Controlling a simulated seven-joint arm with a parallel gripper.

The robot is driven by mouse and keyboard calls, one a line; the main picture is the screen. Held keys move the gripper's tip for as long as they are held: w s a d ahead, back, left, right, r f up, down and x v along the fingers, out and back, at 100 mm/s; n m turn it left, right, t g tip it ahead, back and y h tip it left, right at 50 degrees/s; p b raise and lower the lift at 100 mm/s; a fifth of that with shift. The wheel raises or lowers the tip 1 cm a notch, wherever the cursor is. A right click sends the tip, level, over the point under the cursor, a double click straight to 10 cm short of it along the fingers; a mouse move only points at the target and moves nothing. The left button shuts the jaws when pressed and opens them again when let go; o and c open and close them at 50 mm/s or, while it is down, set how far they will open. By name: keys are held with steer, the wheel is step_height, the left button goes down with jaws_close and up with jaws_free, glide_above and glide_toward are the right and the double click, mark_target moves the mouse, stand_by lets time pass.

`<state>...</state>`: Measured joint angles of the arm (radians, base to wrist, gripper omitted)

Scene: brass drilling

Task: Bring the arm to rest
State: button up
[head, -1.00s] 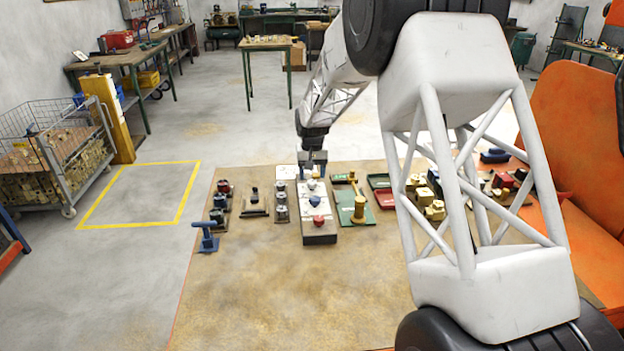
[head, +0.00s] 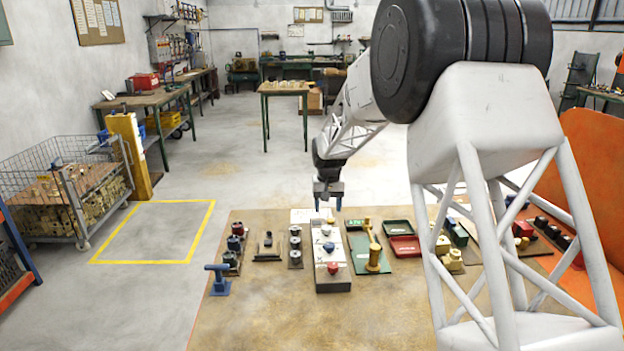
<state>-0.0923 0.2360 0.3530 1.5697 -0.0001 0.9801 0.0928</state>
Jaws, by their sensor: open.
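My gripper (head: 328,204) hangs down from my white lattice arm above the far edge of the brown work table (head: 260,318). Its two fingers are apart and I see nothing between them. A white sheet (head: 303,216) lies behind the block. A green board with a brass post (head: 374,258) stands to the right of the block.
Black fixtures (head: 295,250), a blue T-shaped tool (head: 218,280) and a red tray (head: 405,247) stand on the table. A wire cage (head: 62,195) and yellow post (head: 130,155) are at left. My arm hides much of the right side. The table's front is clear.

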steer(key=s+d+r, duration=0.2)
steer(key=s+r, duration=0.3)
steer(key=s, duration=0.4)
steer(key=s+d+r+t, duration=0.15)
steer(key=s+r, duration=0.25)
steer(key=s, duration=0.5)
steer(key=s+d+r, duration=0.2)
steer(key=s+r, duration=0.3)
steer(key=s, duration=0.3)
steer(key=s+d+f, duration=0.1)
steer(key=s, duration=1.3)
steer(key=s+d+f+t, duration=0.1)
steer(key=s, duration=1.4)
steer(key=shift+s+d+f, duration=0.25)
steer(key=shift+s+d, duration=0.05)
steer(key=shift+d, duration=0.1)
